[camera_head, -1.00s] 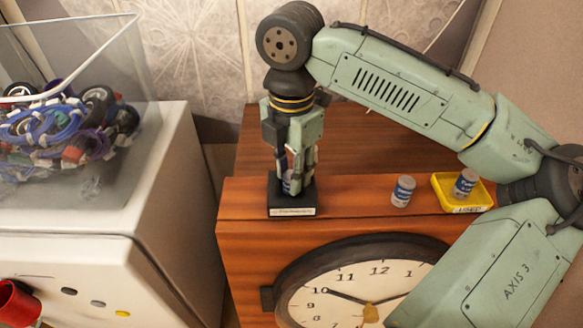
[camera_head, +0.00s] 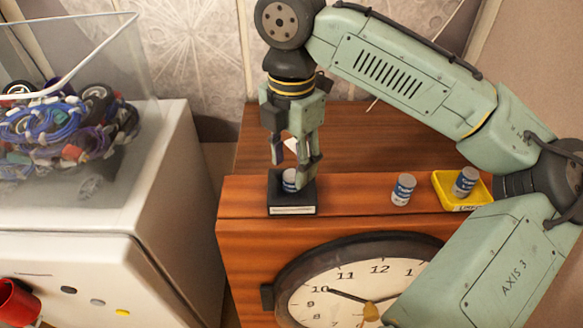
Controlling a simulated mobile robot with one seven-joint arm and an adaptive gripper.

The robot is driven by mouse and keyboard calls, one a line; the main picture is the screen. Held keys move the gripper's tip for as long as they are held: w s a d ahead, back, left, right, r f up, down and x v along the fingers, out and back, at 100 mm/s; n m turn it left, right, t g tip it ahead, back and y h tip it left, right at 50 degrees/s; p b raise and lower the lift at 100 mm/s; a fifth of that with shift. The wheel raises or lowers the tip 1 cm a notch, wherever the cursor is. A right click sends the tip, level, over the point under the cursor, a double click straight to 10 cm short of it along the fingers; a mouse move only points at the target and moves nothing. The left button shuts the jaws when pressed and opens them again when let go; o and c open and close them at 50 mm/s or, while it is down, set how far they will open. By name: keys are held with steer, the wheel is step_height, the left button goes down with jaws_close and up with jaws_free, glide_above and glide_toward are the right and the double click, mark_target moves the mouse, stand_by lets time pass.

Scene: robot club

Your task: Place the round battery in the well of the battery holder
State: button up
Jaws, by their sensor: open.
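A black battery holder (camera_head: 292,210) with a white label on its front stands on the left front part of the wooden cabinet top. A round grey and blue battery (camera_head: 290,180) sits in the holder's well, its upper part showing. My gripper (camera_head: 292,175) is open just above the holder, with its fingers apart around the battery's top. One finger hides part of the holder's right side. I cannot tell whether a fingertip touches the holder.
Another battery (camera_head: 403,189) stands on the cabinet top to the right. A yellow tray (camera_head: 449,197) holds a further battery (camera_head: 465,181). A clock (camera_head: 350,285) is on the cabinet's front. A clear bin of wires and wheels (camera_head: 60,130) stands on the white unit at left.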

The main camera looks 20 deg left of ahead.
mark_target(291, 174)
step_height(291, 174, up, 10)
stand_by(0.3)
steer(key=shift+f, duration=0.1)
steer(key=shift+c, duration=0.3)
stand_by(0.7)
